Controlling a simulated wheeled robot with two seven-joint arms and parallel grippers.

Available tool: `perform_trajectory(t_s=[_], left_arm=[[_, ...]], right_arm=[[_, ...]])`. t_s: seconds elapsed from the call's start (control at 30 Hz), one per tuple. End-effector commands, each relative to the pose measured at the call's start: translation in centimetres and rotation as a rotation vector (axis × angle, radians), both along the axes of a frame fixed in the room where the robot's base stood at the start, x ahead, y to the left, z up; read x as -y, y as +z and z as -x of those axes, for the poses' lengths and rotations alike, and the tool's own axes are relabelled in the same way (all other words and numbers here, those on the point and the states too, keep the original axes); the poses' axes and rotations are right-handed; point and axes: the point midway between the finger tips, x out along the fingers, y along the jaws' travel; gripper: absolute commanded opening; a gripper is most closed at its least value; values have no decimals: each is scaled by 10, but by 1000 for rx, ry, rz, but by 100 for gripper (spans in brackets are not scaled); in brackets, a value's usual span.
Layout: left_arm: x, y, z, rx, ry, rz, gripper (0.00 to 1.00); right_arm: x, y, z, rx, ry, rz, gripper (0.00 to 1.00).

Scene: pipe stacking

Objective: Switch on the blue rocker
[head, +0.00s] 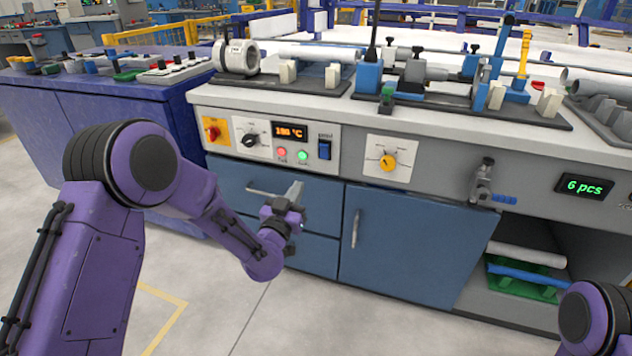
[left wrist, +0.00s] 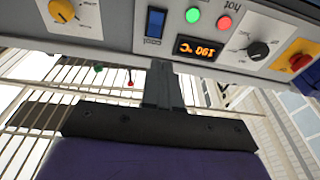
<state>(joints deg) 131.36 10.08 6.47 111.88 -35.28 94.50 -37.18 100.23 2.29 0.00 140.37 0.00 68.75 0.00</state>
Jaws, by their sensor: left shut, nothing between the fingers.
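The blue rocker (head: 324,150) sits on the front panel of the bench, right of the orange display. It also shows near the top of the left wrist view (left wrist: 155,22), where the picture is upside down. My left gripper (head: 296,188) is shut and empty, in front of the drawers and below the panel in the head view. In the left wrist view its closed fingers (left wrist: 159,68) point toward the panel just below the rocker and look apart from it. Of my right arm only a link shows at the lower right; its gripper is out of view.
The orange display (head: 290,130), black knob (head: 250,140), red light (head: 282,153) and green light (head: 303,155) lie left of the rocker. A yellow knob (head: 388,161) is to its right. A drawer handle (head: 268,193) sticks out behind my left gripper.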

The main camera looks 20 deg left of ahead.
Motion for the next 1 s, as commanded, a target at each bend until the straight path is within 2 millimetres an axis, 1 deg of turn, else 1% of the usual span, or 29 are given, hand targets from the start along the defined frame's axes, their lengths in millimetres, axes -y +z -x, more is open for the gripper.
perform_trajectory(t_s=[0.03,0.13,0.37,0.47,0.57,0.9,1.0], left_arm=[[1,3,-3,22,-3,-6,0],[1,9,-3,30,-4,-11,0],[1,9,-4,26,-4,-9,0],[2,9,-12,26,-3,-8,0],[1,12,-29,26,-2,-7,0],[4,24,-101,25,-1,-8,0],[4,28,-118,25,-2,-7,0]], right_arm=[[0,-5,0,1,0,1,43],[0,-2,0,1,0,1,43],[0,-1,0,1,0,1,43],[0,-2,0,1,0,1,43],[0,-4,0,1,0,1,43],[0,-14,0,0,0,0,43],[0,-18,0,0,0,0,43]])
